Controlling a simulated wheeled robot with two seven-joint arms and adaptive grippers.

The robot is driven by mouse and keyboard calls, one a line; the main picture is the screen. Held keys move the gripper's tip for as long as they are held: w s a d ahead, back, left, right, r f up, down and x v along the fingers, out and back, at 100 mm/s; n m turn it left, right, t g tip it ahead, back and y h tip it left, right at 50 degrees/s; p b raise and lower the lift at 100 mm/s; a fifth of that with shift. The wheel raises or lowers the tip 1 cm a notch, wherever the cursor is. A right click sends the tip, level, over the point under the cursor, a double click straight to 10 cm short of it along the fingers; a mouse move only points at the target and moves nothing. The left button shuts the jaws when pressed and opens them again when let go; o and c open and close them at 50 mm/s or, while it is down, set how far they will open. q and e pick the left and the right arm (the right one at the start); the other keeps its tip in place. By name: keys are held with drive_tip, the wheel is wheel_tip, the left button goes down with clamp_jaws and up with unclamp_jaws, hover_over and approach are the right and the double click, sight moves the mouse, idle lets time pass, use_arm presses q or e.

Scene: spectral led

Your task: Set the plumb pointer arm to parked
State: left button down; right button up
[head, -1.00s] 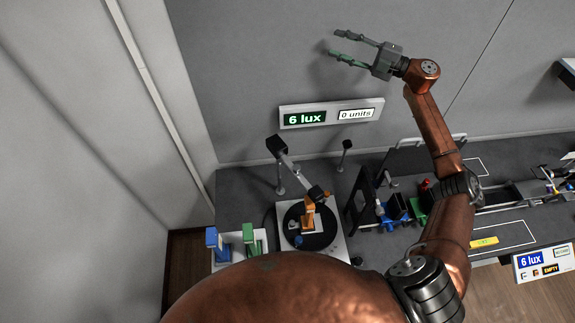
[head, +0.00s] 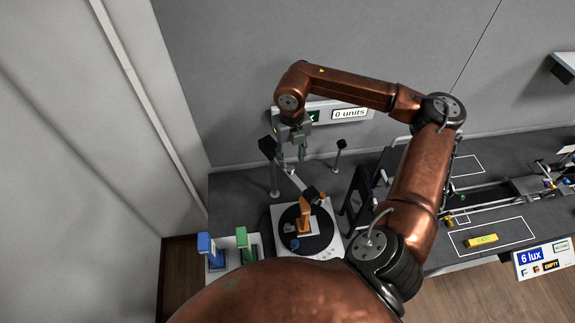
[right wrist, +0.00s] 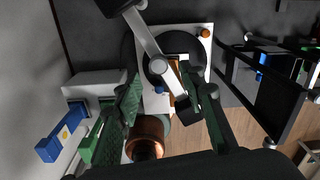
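A grey pointer-like arm (head: 292,180) with dark blocks at its ends reaches over a black round disc (head: 323,240) on a white base plate (head: 282,252). An orange upright piece (head: 304,215) stands on the disc. I cannot tell for sure which part is the plumb pointer arm. My right gripper (head: 293,150) points down above the grey arm. In the right wrist view its green fingers (right wrist: 165,98) are apart, with the grey arm (right wrist: 152,42) showing between and beyond them; contact cannot be seen. My left gripper is not in view.
A blue lever (head: 207,248) and a green lever (head: 242,240) stand left of the disc. A dark upright frame (head: 355,200) stands to its right. Thin posts (head: 338,155) rise behind. A display sign (head: 350,113) hangs on the back wall, partly hidden by my arm.

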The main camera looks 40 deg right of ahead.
sight(291, 168)
drive_tip(key=shift+f+p, duration=0.35)
drive_tip(key=shift+f, duration=1.9)
drive_tip(key=shift+w, duration=0.1)
clamp_jaws()
